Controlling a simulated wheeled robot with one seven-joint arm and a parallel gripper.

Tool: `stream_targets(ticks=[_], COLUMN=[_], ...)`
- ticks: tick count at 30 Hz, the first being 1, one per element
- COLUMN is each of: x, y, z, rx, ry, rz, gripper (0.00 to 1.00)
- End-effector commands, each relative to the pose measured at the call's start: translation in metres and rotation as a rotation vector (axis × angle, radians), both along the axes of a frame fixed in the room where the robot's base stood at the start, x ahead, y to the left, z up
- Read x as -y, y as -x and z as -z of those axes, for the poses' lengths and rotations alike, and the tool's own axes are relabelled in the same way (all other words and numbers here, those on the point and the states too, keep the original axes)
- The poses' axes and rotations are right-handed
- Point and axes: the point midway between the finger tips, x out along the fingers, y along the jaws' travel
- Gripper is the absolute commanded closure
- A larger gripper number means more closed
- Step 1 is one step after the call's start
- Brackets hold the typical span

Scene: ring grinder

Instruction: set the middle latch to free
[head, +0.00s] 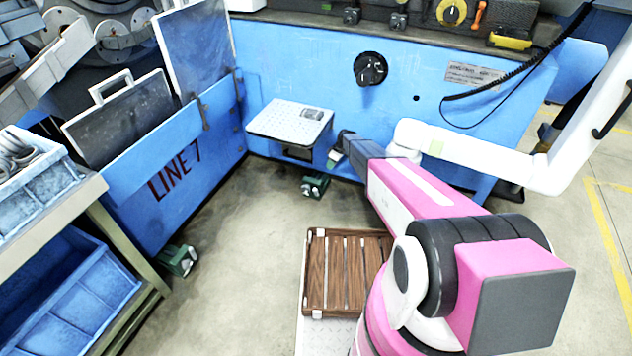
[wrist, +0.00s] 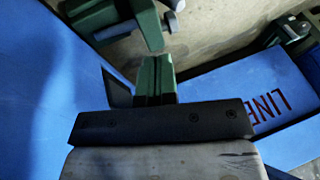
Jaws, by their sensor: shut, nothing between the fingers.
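No part that I can make out clearly as the middle latch shows. A green fitting with a metal pin (head: 316,186) sits low by the foot of the blue machine. A green fitting with a metal rod also shows at the top of the wrist view (wrist: 135,22). Another green fitting (head: 180,260) is at the foot of the LINE 7 panel. My gripper (wrist: 155,62) is shut and empty, its green fingers together, apart from the fittings. In the head view my arm reaches to the right side of the white-topped blue box, and its tip is small and partly hidden.
The white-topped box (head: 290,123) projects from the blue machine front (head: 300,65). The LINE 7 panel (head: 175,175) stands to its left. A workbench with blue bins (head: 70,300) is at lower left. A wooden slatted rack (head: 325,270) stands near my base. The floor between is clear.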

Motion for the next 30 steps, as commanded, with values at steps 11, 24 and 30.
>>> stream_targets(ticks=[11, 24, 30], x=[-0.014, -0.049, -0.058], y=[0.0, 0.017, 0.032], z=[0.022, 0.09, 0.104], rx=[0.003, 0.003, 0.002], ry=[-0.038, -0.036, -0.036], rz=[0.018, 0.019, 0.017], gripper=[1.0, 1.0, 1.0])
